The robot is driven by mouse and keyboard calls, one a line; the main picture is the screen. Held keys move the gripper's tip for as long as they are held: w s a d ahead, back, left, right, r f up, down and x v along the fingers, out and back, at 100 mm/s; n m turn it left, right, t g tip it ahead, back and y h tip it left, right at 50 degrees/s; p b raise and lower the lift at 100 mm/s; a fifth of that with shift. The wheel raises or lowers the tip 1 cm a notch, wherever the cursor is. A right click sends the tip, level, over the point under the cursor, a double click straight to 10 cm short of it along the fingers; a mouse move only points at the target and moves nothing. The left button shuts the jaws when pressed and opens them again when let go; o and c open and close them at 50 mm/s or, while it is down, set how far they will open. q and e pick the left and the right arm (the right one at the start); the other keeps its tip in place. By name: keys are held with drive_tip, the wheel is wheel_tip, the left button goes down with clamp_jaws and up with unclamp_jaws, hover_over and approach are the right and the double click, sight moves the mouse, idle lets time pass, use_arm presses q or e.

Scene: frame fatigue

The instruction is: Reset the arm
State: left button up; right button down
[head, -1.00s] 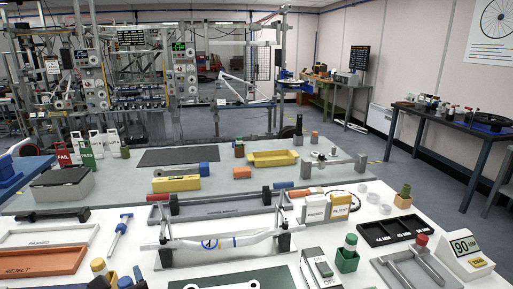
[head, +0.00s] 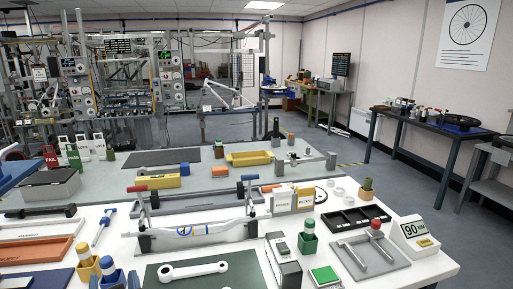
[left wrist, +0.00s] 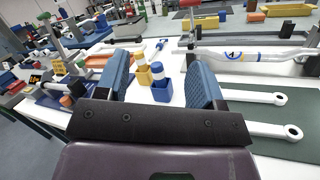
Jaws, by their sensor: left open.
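My left gripper (left wrist: 160,78) shows in the left wrist view with its two blue-padded fingers wide apart. Nothing is held between them. I cannot make out either gripper in the head view. The white table (head: 435,268) holds a white tube with a blue mark (head: 200,231) on a grey fixture.
An orange tray (head: 35,250) is at the left. A green cup (head: 308,244), a black compartment tray (head: 353,218), a grey tray (head: 374,257) and a display unit (head: 413,236) stand at the right. Grey floor (head: 408,185) is clear between the benches.

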use_arm(q)
drive_tip(key=d+f+m+h, duration=0.2)
drive_tip(key=f+m+h, duration=0.15)
drive_tip(key=m, duration=0.65)
drive_tip(key=s+d+f+m+t+h, duration=0.1)
drive_tip(key=d+f+m+h, duration=0.3)
drive_tip(key=m, duration=0.6)
drive_tip(key=d+f+m+h, duration=0.15)
drive_tip(key=m+h, duration=0.35)
drive_tip(key=m, duration=0.6)
drive_tip(key=s+a+f+m+g+y, duration=0.1)
drive_tip(key=s+a+f+m+g, duration=0.2)
drive_tip(key=s+f, duration=0.5)
drive_tip(key=s+a+f+m+g+y, duration=0.1)
drive_tip(key=s+a+f+m+g, duration=0.3)
drive_tip(key=s+f, duration=0.4)
wheel_tip(320, 180, down, 3)
drive_tip(key=shift+a+f+m+y, duration=0.1)
drive_tip(key=shift+a+m+y, duration=0.2)
drive_tip(key=shift+a+y, duration=0.1)
use_arm(e)
drive_tip(key=shift+w+r, duration=0.1)
drive_tip(key=shift+w, duration=0.05)
drive_tip(key=shift+a, duration=0.1)
